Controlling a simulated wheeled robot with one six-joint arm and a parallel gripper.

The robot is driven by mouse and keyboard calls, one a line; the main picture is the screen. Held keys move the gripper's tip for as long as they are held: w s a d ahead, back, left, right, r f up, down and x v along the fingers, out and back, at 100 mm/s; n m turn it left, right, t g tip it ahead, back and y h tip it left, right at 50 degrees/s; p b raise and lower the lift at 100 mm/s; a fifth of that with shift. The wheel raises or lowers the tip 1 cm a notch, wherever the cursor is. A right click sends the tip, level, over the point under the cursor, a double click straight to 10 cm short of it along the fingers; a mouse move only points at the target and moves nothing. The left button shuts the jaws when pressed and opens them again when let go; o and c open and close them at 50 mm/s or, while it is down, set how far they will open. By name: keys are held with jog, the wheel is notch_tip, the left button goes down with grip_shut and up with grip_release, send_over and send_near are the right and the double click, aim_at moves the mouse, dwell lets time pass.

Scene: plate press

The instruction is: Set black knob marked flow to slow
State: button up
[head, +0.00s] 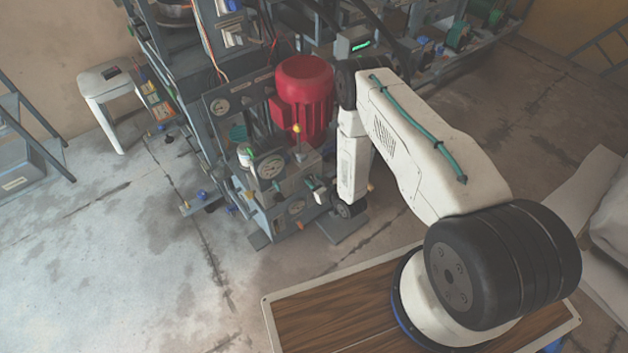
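The plate press (285,165) stands in the middle of the head view, with a red motor housing (303,98) on top. My white arm reaches from the lower right and bends down beside the press's right side. My gripper (318,192) seems to be at the lower right of the press front, close to the panel. It is small and partly hidden, so whether it touches anything or is open cannot be told.
A white stool (110,92) stands left of the press, and a grey ladder-like frame (28,125) is at the far left. A wooden-topped board (335,310) lies under my arm. Shelves with equipment (445,45) stand behind. The concrete floor at the lower left is clear.

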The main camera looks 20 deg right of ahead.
jog(key=shift+w+a+f, duration=0.15)
jog(key=shift+w+f, duration=0.05)
jog(key=shift+w, duration=0.35)
jog(key=shift+c, duration=0.3)
grip_shut()
jog(key=shift+a, duration=0.1)
jog(key=n+h, duration=0.1)
jog(key=n, duration=0.1)
jog(key=shift+a+n+t+h, duration=0.3)
jog(key=shift+a+n+h, duration=0.1)
jog(key=shift+s+a+f+n+t+h, duration=0.15)
jog(key=shift+n+t+h, duration=0.25)
jog(key=shift+n, duration=0.45)
jog(key=shift+w+a+f+n+t+h, duration=0.1)
jog(key=shift+a+n+t+h, duration=0.3)
jog(key=shift+n, duration=0.45)
jog(key=shift+d, duration=0.1)
